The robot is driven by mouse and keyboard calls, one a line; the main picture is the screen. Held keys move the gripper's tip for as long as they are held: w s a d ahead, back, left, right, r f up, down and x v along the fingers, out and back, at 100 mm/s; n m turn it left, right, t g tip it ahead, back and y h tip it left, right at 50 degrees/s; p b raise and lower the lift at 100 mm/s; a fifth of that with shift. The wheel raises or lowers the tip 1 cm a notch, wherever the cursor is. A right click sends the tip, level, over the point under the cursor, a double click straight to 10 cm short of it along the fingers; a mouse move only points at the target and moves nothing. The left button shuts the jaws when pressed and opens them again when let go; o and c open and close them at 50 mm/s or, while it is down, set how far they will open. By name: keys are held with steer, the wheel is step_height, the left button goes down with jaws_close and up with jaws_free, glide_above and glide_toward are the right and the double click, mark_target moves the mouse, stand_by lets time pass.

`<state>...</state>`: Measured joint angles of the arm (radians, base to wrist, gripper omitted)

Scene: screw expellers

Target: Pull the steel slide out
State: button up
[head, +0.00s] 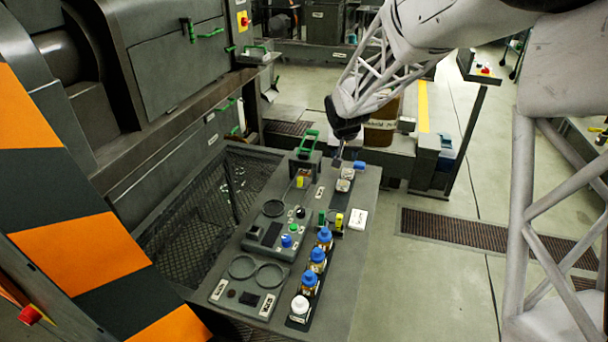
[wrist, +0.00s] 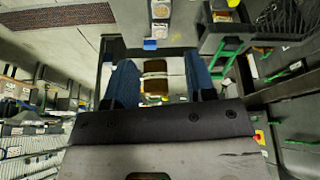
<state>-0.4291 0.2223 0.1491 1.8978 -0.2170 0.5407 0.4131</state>
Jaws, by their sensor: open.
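I cannot make out for certain which part is the steel slide. A dark stand with a green handle (head: 307,141) is at the far end of the bench, and it also shows in the wrist view (wrist: 228,56). My gripper (head: 338,158) hangs over the far end of the bench, right of that stand. Its two blue fingers (wrist: 162,84) are apart in the wrist view. A brown container with a pale label (wrist: 155,85) shows between them, beyond the fingers, and stands behind the bench in the head view (head: 380,131). I see nothing held.
The bench (head: 330,262) carries blue-capped bottles (head: 317,260), a white-capped bottle (head: 300,305), dishes (head: 345,184) and a small blue block (head: 359,165). A large machine with green handles (head: 190,31) stands left. Floor to the right is open, with a grate (head: 455,230).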

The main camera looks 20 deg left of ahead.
glide_toward(300, 178)
steer(key=shift+w+d+f+n+y, duration=0.1)
steer(key=shift+f+n+y, duration=0.1)
steer(key=shift+f, duration=0.15)
steer(key=shift+w+d+f+n+y, duration=0.1)
steer(key=shift+d+f+n+y, duration=0.1)
steer(key=shift+f, duration=0.15)
steer(key=shift+f, duration=0.15)
steer(key=shift+x, duration=3.8)
jaws_close()
